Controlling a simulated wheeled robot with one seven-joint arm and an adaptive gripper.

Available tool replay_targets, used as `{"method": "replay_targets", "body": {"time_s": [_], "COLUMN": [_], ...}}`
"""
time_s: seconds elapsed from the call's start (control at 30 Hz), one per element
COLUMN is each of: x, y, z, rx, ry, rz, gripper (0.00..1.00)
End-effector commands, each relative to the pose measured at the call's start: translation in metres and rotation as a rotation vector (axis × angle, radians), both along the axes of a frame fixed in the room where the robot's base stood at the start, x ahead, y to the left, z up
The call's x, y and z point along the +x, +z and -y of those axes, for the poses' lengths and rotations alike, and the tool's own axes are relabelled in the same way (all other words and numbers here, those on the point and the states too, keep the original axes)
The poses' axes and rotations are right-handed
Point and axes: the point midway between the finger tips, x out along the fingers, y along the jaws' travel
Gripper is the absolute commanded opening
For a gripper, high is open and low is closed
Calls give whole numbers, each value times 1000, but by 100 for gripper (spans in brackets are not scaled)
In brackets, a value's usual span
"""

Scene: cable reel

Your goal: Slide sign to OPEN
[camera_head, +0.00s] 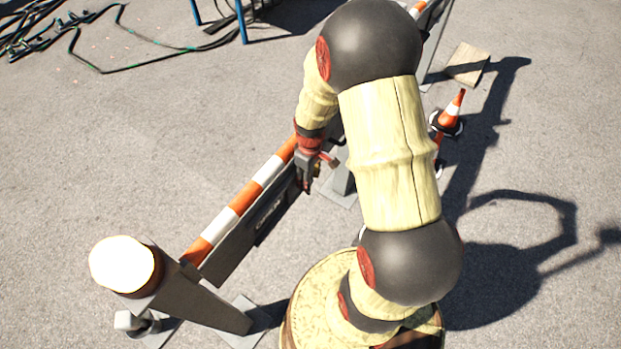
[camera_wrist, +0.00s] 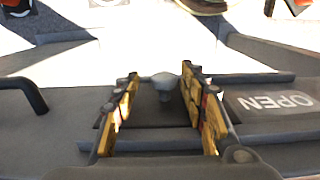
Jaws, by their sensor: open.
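The sign is a dark grey board (camera_head: 232,245) hung below an orange-and-white striped barrier bar (camera_head: 245,195). The word OPEN shows on a grey plate (camera_wrist: 278,103) at the right of the wrist view, and is small in the head view (camera_head: 268,213). A dark grey knob (camera_wrist: 164,86) stands out from the board. My gripper (camera_wrist: 161,76) is open, with one yellow-padded finger on each side of the knob. Gaps show between knob and pads; firm contact cannot be told. In the head view my gripper (camera_head: 306,172) is at the board's far end. My fingers hide part of the board.
A dark bar handle (camera_wrist: 26,93) is on the board's left in the wrist view. A barrier post with a bright lamp (camera_head: 122,264) stands at the near left. A traffic cone (camera_head: 452,108) and a wooden board (camera_head: 467,64) are at right. Cables (camera_head: 105,68) lie at upper left.

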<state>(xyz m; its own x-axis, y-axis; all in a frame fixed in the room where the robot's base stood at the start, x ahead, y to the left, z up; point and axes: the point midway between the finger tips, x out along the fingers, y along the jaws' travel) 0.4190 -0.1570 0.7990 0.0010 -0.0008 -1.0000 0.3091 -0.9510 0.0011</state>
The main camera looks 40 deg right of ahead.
Motion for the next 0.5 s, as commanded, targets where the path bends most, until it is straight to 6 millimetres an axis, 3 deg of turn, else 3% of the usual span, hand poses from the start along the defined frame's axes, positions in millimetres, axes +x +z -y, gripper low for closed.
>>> {"method": "replay_targets", "body": {"time_s": [0.27,0.5], "x": [1,2], "y": [11,56], "z": [0,1], "rx": [-1,-2], "ry": [0,0], "rz": [3,5], "gripper": [42,42]}}
